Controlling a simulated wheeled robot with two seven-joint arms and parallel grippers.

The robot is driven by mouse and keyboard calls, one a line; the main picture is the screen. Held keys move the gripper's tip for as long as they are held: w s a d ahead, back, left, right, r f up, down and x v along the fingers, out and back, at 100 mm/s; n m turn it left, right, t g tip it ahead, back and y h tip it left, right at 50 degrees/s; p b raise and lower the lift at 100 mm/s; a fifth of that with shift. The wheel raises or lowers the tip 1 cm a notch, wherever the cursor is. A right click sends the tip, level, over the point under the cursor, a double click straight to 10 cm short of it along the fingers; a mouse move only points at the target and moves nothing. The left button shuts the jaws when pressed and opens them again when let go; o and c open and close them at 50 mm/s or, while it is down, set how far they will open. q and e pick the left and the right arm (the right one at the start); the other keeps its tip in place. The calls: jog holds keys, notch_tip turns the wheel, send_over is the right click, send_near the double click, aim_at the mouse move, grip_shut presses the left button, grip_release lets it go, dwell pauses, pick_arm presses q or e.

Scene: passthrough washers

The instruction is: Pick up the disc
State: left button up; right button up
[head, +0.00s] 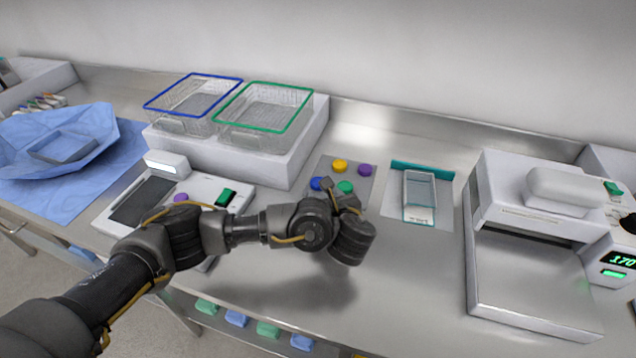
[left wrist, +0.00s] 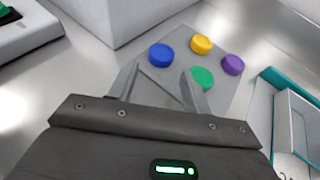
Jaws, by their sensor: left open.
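Several coloured discs sit on a grey mat (head: 358,200): a yellow disc (head: 340,166), a purple disc (head: 365,170), a blue disc (head: 316,184) and a green disc (head: 345,187). In the left wrist view the blue disc (left wrist: 161,55), yellow disc (left wrist: 201,44), purple disc (left wrist: 232,65) and green disc (left wrist: 203,78) all show. My left gripper (left wrist: 160,82) is open and empty, with its fingertips near the blue and green discs. The right fingertip partly covers the green disc. Another purple disc (head: 181,198) lies on the white device at the left. My right gripper is not in view.
Blue-rimmed (head: 193,97) and green-rimmed (head: 264,116) wire baskets stand on a white block behind the mat. A clear case with a teal edge (head: 420,190) lies right of the mat. A white machine (head: 530,245) stands farther right. The metal counter (head: 420,290) in front is clear.

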aim_at(320, 192)
pick_arm(q)
jog(key=shift+w+f, duration=0.1)
jog(key=shift+w, duration=0.3)
jog(key=shift+w+a, duration=0.15)
jog(key=shift+w, duration=0.25)
jog(key=p+x, duration=0.1)
jog(key=x, duration=0.3)
jog(key=shift+w, duration=0.1)
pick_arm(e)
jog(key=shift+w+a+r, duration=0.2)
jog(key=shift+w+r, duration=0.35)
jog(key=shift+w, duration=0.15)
pick_arm(q)
jog(key=c, duration=0.8)
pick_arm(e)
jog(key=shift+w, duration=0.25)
